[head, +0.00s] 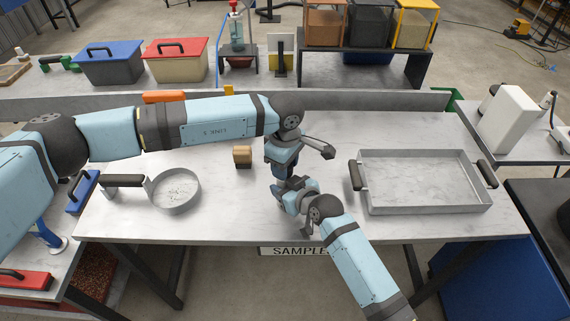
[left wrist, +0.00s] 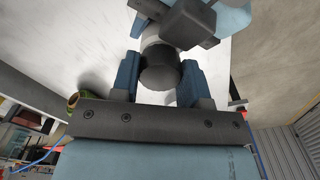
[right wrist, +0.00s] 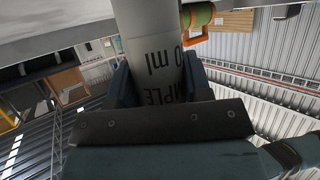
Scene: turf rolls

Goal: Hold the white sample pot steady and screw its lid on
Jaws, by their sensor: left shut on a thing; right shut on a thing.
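The white sample pot (right wrist: 155,45) shows in the right wrist view as a pale cylinder with dark lettering. My right gripper (right wrist: 157,85) is shut around its sides. The dark round lid (left wrist: 160,72) is between the blue fingers of my left gripper (left wrist: 156,84), which is shut on it. In the left wrist view the pale pot (left wrist: 150,38) lies just beyond the lid, in line with it. Whether the threads engage cannot be told. In the head view the left gripper (head: 283,168) is directly above the right gripper (head: 284,190), and they hide the pot and lid.
A round grey pan (head: 160,204) with a dark handle lies left on the marble-topped table (head: 225,222). A grey tray (head: 430,210) with two handles takes up the right side. The table's front edge is close.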

